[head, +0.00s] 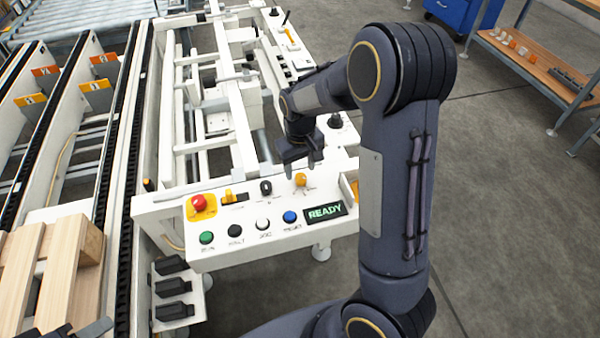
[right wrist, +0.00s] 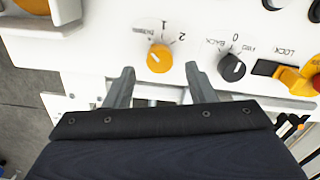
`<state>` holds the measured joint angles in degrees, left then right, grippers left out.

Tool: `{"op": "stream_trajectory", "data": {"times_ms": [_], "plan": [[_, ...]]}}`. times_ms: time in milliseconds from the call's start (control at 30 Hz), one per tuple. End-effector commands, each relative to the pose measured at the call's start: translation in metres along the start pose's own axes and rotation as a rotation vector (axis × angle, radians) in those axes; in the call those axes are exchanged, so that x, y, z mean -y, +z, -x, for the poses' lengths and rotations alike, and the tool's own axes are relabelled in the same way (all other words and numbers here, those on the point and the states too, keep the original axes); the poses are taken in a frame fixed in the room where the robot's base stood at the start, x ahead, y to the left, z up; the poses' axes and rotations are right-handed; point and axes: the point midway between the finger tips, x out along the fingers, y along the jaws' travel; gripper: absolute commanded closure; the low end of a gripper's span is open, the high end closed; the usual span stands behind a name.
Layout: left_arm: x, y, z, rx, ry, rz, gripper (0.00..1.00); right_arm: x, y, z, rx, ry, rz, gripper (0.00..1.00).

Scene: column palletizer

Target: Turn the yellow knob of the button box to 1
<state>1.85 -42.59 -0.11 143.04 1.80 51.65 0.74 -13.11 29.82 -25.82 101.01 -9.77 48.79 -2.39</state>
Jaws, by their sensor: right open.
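The yellow knob (head: 300,179) sits on the sloped white button box (head: 225,252), to the right of a black knob. In the right wrist view the yellow knob (right wrist: 160,58) has the labels 1 and 2 beside it; I cannot tell which its mark points to. My right gripper (head: 302,165) is just above the yellow knob. In the right wrist view its open fingers (right wrist: 159,71) stand either side of the knob's line, apart from it and empty. A small dark grey part of my left gripper (head: 92,330) shows at the lower left edge.
A red emergency button (head: 199,203), a yellow switch (head: 229,197), a black knob (head: 266,187), several push buttons and a green READY display (head: 325,212) share the panel. A wooden pallet (head: 55,265) lies at left. Open floor is at right.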

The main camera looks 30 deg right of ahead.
Motion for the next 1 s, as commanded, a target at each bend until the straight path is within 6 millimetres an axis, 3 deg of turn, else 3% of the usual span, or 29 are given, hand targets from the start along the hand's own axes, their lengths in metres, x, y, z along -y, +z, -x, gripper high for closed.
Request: {"op": "stream_trajectory", "data": {"times_ms": [200, 533, 867, 1000], "plan": [[0.001, 0.001, -0.001, 0.000, 0.000, 0.000, 0.55, 0.000, 0.001, -0.024, 0.002, 0.001, -0.001, 0.50], [0.001, 0.001, -0.001, 0.000, 0.000, 0.000, 0.55, 0.000, 0.000, -0.027, -0.001, 0.000, -0.001, 0.51], [0.001, 0.001, -0.001, 0.000, 0.000, 0.000, 0.55, 0.000, 0.000, -0.027, -0.001, 0.000, -0.001, 0.94], [0.001, 0.001, -0.001, 0.000, 0.000, 0.000, 0.55, 0.000, 0.000, -0.027, -0.001, 0.000, -0.005, 0.94]]}}
